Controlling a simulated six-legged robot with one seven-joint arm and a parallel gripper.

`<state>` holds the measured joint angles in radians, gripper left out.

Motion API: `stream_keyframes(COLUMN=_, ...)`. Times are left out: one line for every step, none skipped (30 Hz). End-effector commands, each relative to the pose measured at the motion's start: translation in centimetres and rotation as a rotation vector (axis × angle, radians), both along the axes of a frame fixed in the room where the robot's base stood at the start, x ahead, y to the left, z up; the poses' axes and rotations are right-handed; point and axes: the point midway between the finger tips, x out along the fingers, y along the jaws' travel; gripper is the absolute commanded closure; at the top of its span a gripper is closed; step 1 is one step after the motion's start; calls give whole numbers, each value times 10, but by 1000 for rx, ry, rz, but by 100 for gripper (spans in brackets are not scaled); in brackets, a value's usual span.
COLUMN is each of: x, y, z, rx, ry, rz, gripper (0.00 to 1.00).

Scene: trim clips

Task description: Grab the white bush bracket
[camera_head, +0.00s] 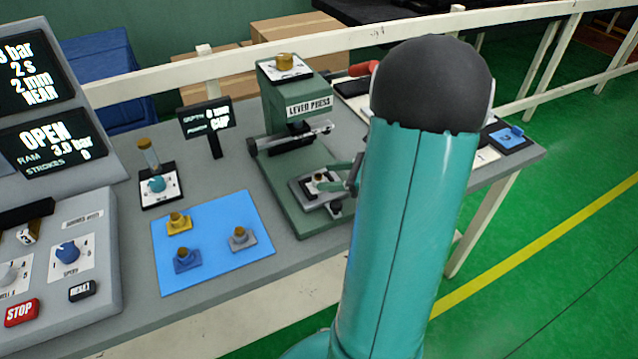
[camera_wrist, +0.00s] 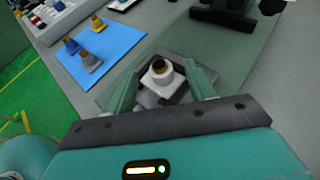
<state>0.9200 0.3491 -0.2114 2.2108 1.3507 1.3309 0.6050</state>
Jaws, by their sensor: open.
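The white bush bracket (camera_wrist: 167,86), with a brown-topped round bush, sits on the grey fixture plate at the base of the green lever press (camera_head: 287,155). In the head view the bracket (camera_head: 322,185) is small, and my arm hides the area to its right. My gripper (camera_wrist: 163,72) is open, with one green finger on each side of the bracket in the wrist view. I cannot tell whether either finger touches it. In the head view my gripper (camera_head: 335,178) reaches in from the right at the fixture.
A blue mat (camera_head: 215,270) left of the press holds a yellow bracket (camera_head: 179,226), a blue bracket (camera_head: 186,263) and a grey bracket (camera_head: 242,241). A small display (camera_head: 206,117) and a control console (camera_head: 60,280) stand further left. The press column rises behind the fixture.

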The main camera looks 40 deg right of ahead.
Motion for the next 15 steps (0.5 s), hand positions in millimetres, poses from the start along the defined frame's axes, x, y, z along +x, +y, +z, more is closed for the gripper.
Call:
stream_keyframes(x=7, y=4, z=-3, rx=1, ry=1, rz=3, gripper=46)
stream_keyframes(x=11, y=6, z=-5, rx=1, ry=0, rz=2, gripper=46)
stream_keyframes(x=14, y=8, z=-7, rx=0, ry=0, rz=3, gripper=46)
stream_keyframes(x=16, y=9, z=-7, rx=0, ry=0, rz=2, gripper=46)
stream_keyframes(x=17, y=10, z=-8, rx=0, ry=0, rz=1, gripper=46)
stream_keyframes(x=18, y=10, z=-8, rx=-1, ry=0, rz=0, gripper=46)
stream_keyframes(x=18, y=10, z=-8, rx=-1, ry=0, rz=0, gripper=46)
stream_keyframes(x=18, y=10, z=-8, rx=-1, ry=-1, rz=-1, gripper=46)
stream_keyframes(x=18, y=10, z=-8, rx=-1, ry=-1, rz=-1, gripper=46)
stream_keyframes(x=18, y=10, z=-8, rx=-1, ry=-1, rz=-1, gripper=46)
stream_keyframes(x=18, y=10, z=-8, rx=-1, ry=-1, rz=-1, gripper=46)
stream_keyframes(x=18, y=10, z=-8, rx=-1, ry=0, rz=0, gripper=51)
stream_keyframes(x=18, y=10, z=-8, rx=-1, ry=0, rz=0, gripper=57)
stream_keyframes(x=18, y=10, z=-8, rx=-1, ry=0, rz=0, gripper=63)
stream_keyframes(x=18, y=10, z=-8, rx=-1, ry=0, rz=0, gripper=71)
